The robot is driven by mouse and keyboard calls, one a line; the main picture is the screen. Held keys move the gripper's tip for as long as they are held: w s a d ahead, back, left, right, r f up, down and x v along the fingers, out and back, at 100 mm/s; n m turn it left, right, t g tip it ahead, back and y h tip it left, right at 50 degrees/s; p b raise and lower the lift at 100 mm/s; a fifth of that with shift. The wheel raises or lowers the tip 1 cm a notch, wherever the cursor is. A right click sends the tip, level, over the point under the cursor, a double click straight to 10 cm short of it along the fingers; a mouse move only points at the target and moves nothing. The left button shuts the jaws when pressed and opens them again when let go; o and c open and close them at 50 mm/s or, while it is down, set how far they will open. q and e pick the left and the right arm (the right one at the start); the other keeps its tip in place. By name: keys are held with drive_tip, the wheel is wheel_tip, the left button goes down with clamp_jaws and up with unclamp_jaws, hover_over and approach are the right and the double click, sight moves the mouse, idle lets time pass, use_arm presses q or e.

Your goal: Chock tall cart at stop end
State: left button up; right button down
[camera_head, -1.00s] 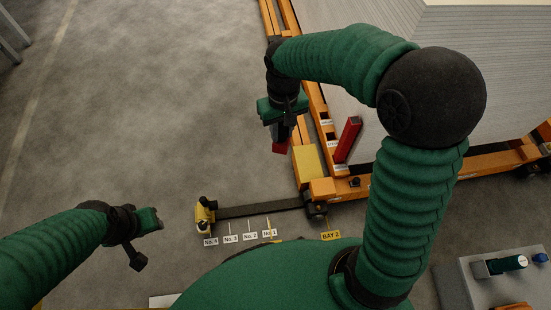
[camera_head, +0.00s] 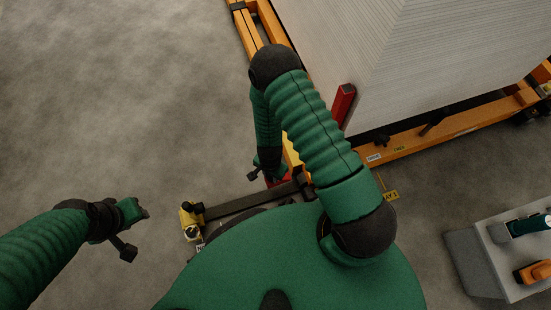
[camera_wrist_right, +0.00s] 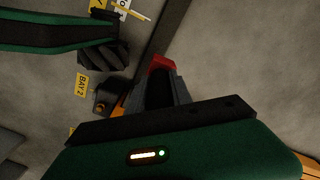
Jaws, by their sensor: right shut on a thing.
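The tall cart (camera_head: 398,150) has an orange frame under a big pale grey ridged stack. A red upright piece (camera_head: 343,104) stands at its near corner. My right gripper (camera_wrist_right: 163,82) is shut on a red chock (camera_wrist_right: 160,63), whose tip shows past the fingers in the right wrist view. In the head view the red chock (camera_head: 277,179) is low by the cart's near corner, mostly hidden by my arm; floor contact cannot be told.
A grey bench (camera_head: 485,262) with a green-and-white tool and an orange item stands at lower right. A yellow bay label (camera_wrist_right: 83,86) lies near the cart in the right wrist view. The floor at left is clear.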

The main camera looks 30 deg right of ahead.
drive_tip(key=shift+s+d+f+m, duration=0.15)
drive_tip(key=shift+s+d+f, duration=0.05)
drive_tip(key=shift+s+f, duration=0.3)
drive_tip(key=shift+s+d+f+m, duration=0.2)
drive_tip(key=shift+s+f, duration=0.15)
drive_tip(key=shift+f, duration=0.2)
drive_tip(key=shift+a+r+p, duration=0.1)
drive_tip(key=shift+r+p, duration=0.2)
drive_tip(key=shift+p, duration=0.15)
drive_tip(key=f+b, duration=0.1)
drive_tip(key=f, duration=0.1)
drive_tip(key=f+b, duration=0.2)
drive_tip(key=f, duration=0.1)
drive_tip(key=d+f+b, duration=0.1)
drive_tip(key=f+b, duration=0.1)
drive_tip(key=shift+s+f, duration=0.1)
drive_tip(key=shift+f, duration=0.2)
drive_tip(key=shift+s+d+f+b, duration=0.2)
drive_tip(key=shift+d+f+b, duration=0.35)
drive_tip(key=shift+d, duration=0.25)
drive_tip(key=shift+f, duration=0.3)
drive_tip(key=c, duration=1.1)
unclamp_jaws()
